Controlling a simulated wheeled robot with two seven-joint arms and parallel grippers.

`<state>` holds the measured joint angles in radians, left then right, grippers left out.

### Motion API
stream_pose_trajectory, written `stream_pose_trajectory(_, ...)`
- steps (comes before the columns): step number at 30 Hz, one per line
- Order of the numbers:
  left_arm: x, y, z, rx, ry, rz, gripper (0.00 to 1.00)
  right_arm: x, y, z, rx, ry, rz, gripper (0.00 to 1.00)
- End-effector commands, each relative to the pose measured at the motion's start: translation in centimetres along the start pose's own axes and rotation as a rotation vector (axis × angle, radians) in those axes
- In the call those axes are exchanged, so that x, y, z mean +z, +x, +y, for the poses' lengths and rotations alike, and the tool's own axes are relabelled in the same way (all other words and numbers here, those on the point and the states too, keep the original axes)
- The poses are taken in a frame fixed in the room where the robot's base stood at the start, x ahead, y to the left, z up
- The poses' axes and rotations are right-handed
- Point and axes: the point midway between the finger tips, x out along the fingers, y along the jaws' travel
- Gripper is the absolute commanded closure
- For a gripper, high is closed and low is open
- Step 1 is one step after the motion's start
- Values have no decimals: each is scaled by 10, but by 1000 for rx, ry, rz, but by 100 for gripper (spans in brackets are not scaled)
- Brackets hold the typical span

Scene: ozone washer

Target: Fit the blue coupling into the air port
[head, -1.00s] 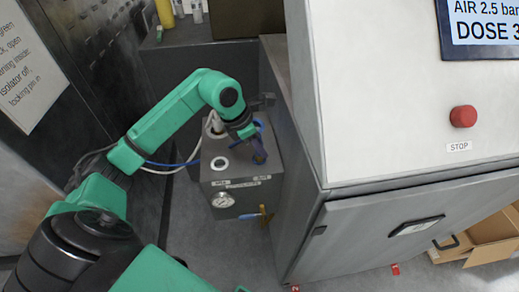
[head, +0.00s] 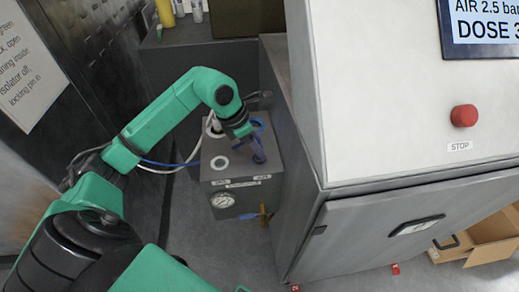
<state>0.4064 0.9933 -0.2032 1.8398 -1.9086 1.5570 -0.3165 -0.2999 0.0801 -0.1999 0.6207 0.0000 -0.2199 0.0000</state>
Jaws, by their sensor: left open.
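My left gripper (head: 247,137) comes down from the upper left over the right part of the grey box's top (head: 238,174). It is open. The blue coupling (head: 259,155) shows just below the fingers, over the right-hand port position behind the AIR label (head: 262,178). It stands roughly upright, slightly tilted. The air port itself is hidden under the coupling, so I cannot tell how deep the coupling sits. A blue hose (head: 262,124) loops behind the gripper. My right gripper is not in view.
A second, pale-ringed port (head: 220,163) is on the box's left. A gauge (head: 222,200) and a brass valve with a blue handle (head: 250,216) are on its front. The large washer cabinet (head: 390,90) stands close on the right. A white hose (head: 190,158) runs left.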

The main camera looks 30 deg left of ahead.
Motion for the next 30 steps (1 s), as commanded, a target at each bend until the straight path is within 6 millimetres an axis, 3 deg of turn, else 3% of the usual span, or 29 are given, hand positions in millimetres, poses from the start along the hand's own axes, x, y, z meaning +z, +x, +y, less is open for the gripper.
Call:
stream_pose_trajectory(6, 0, -61, 1, 8, 1, -2, 41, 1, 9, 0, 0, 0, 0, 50)
stream_pose_trajectory(12, 0, -95, 0, 3, 1, -2, 41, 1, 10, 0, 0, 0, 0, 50)
stream_pose_trajectory(30, 0, -98, 0, 1, 0, -1, 41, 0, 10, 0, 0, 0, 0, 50)
